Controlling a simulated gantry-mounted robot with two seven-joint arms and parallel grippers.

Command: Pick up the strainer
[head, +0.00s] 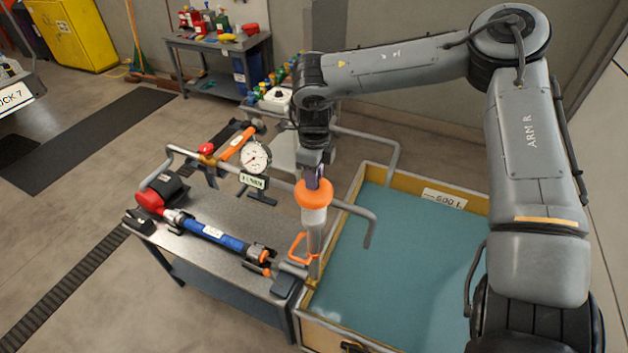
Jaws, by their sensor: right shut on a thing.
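My right gripper (317,170) points straight down above the near-left side of the water tank. It is shut on the top of an upright piece with a wide orange collar (314,193), a pale section under it and a narrower grey tube below. This piece looks like the strainer, but I cannot tell for sure. Its lower end is by the tank's left rim, next to an orange loop handle (298,246); whether it touches anything there is unclear. My left gripper is not in view.
The tank (468,204) of blue-green water fills the right. The metal table (212,260) at left bears a blue tube with a red end (215,234). A round gauge (256,157) and bent grey pipes stand close left of my gripper. A cluttered bench (215,42) is behind.

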